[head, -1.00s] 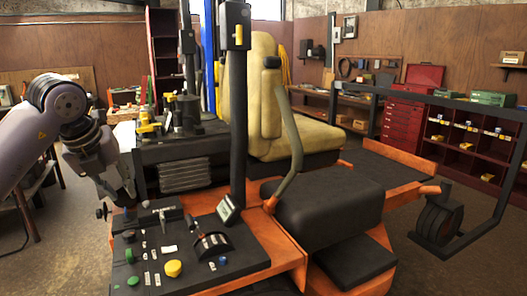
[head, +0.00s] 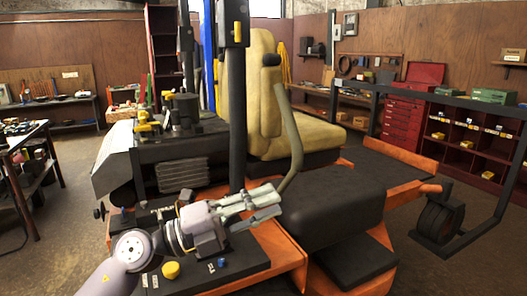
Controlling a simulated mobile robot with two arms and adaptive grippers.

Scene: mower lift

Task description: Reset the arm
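My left arm reaches in from the bottom left. Its gripper (head: 278,199) points right and hangs over the right part of the black control panel (head: 235,262), in front of the dark upright post. It seems empty, and the gap between its fingers is not clear. Under the arm, a yellow knob (head: 171,270) and a blue button (head: 222,262) show; the panel's levers and screen are mostly hidden. The olive lever (head: 291,145) with a black grip stands beside the yellow seat, just beyond the gripper. Whether they touch cannot be told. My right gripper is not in view.
The dark post (head: 236,120) rises behind my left gripper. The yellow seat (head: 262,90) and black cushion (head: 322,207) stand right of it. A black frame with a wheel (head: 437,222) extends right. A workbench (head: 25,140) is at left. Open floor lies at right.

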